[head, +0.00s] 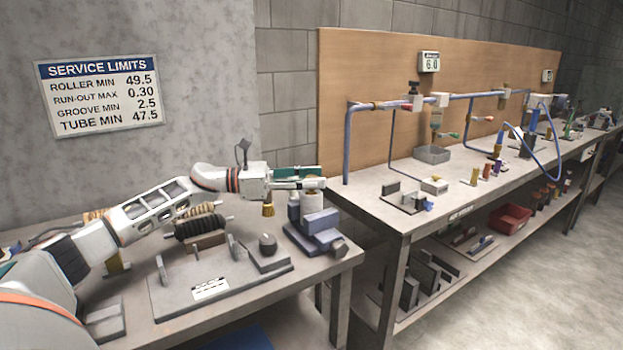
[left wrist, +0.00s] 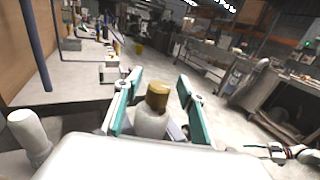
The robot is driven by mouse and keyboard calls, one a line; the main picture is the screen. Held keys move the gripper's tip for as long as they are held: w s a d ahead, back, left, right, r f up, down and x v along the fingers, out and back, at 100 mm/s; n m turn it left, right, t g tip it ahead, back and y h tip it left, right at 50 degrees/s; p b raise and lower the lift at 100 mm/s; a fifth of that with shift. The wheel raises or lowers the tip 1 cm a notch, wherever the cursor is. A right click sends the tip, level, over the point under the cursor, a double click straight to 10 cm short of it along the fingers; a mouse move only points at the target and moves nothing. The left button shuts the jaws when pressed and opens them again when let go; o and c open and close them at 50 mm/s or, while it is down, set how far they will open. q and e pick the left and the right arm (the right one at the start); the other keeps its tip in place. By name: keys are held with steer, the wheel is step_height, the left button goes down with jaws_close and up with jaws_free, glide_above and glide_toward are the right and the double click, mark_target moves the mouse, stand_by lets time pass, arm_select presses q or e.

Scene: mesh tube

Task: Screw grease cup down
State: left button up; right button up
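The brass-coloured grease cup (left wrist: 158,95) sits upright on a rounded white body in the left wrist view, between the two teal-padded fingers of my left gripper (left wrist: 160,88). Gaps show between the cup and both fingers.
A brass knob (head: 268,209) shows below my left wrist. A dark ribbed roller (head: 200,226) lies on a stand behind a grey plate (head: 175,292) on the near bench. A second bench (head: 455,200) with pipework stands to the right, past a narrow gap.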

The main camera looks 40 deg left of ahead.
arm_select(q)
steer(key=v, duration=1.2)
stand_by(0.5)
